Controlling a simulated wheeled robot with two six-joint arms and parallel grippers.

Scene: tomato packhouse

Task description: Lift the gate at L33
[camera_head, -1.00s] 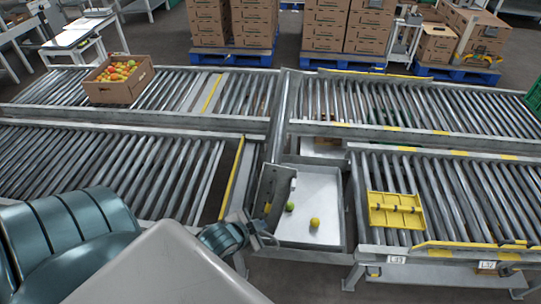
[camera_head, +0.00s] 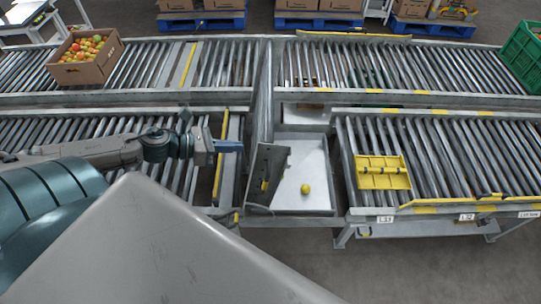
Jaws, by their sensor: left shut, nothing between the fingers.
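A yellow panel with raised ribs (camera_head: 383,172) lies flat across the rollers. It is just behind the label that appears to read L33 (camera_head: 385,219) on the front rail, and I take it to be the gate. My left gripper (camera_head: 230,146) has blue-grey fingers and is shut and empty. It is above the end of the left roller bed, well left of the panel and apart from it. My right gripper is not in view.
Between the roller beds is a metal tray (camera_head: 318,205) holding a yellow-green fruit (camera_head: 305,188). A tilted grey plate (camera_head: 268,165) stands at its left. Behind are a carton of tomatoes (camera_head: 83,72) and a green crate (camera_head: 520,60). A label L32 (camera_head: 467,217) is farther right.

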